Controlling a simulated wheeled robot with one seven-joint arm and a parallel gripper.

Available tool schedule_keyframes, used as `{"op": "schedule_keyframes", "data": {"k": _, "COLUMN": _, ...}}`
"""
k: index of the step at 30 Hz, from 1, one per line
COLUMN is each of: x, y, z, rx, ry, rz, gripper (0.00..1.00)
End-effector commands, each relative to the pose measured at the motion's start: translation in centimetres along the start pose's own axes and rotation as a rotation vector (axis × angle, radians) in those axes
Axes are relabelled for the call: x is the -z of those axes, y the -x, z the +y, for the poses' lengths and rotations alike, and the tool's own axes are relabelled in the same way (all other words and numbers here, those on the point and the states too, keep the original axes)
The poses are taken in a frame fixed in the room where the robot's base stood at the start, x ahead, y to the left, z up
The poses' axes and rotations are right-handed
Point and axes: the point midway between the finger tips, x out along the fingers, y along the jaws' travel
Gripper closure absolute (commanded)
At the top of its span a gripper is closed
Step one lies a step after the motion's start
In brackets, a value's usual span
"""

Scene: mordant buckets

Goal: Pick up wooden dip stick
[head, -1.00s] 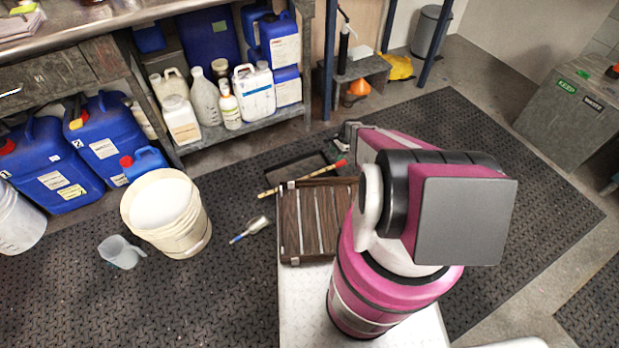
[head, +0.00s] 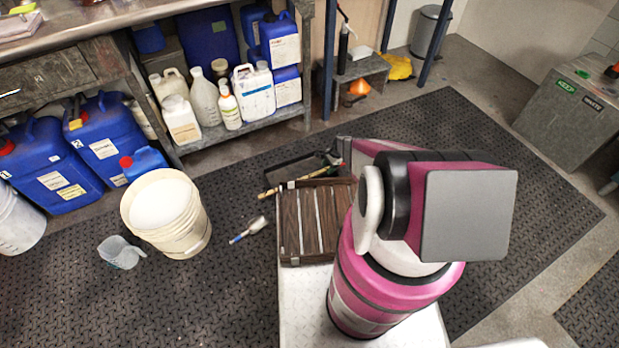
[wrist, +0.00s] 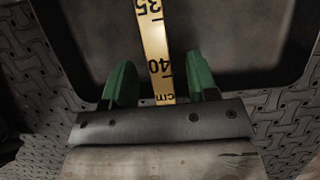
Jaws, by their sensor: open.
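The wooden dip stick (head: 272,192) lies low above the floor mat, slanting along the far edge of a dark slatted board, its right end near my gripper (head: 333,158). In the wrist view the dip stick (wrist: 152,45) is a yellow-tan strip with black marks 35, 40 and cm. It runs between the two green fingers of my gripper (wrist: 158,62). The fingers stand apart with a gap on each side of the stick. The end of the stick is close to the dark palm edge; whether it touches is unclear.
A dark shallow tray (head: 290,170) lies beyond the stick. The slatted board (head: 318,222) is on my base. A brush (head: 248,230), white bucket (head: 177,240) and grey jug (head: 120,253) are on the mat to the left. Mat to the right is clear.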

Motion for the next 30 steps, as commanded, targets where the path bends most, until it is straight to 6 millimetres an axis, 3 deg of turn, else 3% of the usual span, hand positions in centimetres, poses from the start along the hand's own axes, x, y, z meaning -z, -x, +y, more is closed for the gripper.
{"op": "schedule_keyframes", "data": {"k": 1, "x": 0.0, "y": 0.0, "z": 0.0, "rx": 0.0, "ry": 0.0, "rz": 0.0, "gripper": 0.47}}
{"op": "schedule_keyframes", "data": {"k": 6, "x": 0.0, "y": 0.0, "z": 0.0, "rx": 0.0, "ry": 0.0, "rz": 0.0, "gripper": 1.0}}
{"op": "schedule_keyframes", "data": {"k": 17, "x": -0.1, "y": 0.2, "z": 0.0, "rx": 0.0, "ry": 0.0, "rz": 0.0, "gripper": 1.0}}
{"op": "schedule_keyframes", "data": {"k": 23, "x": -0.7, "y": 1.6, "z": 0.1, "rx": 0.001, "ry": 0.001, "rz": 0.0, "gripper": 1.0}}
{"op": "schedule_keyframes", "data": {"k": 28, "x": -1.8, "y": 4.1, "z": 0.2, "rx": 0.0, "ry": 0.0, "rz": -0.001, "gripper": 1.0}}
{"op": "schedule_keyframes", "data": {"k": 30, "x": -3.5, "y": 4.2, "z": 0.1, "rx": -0.002, "ry": 0.003, "rz": -0.001, "gripper": 1.0}}
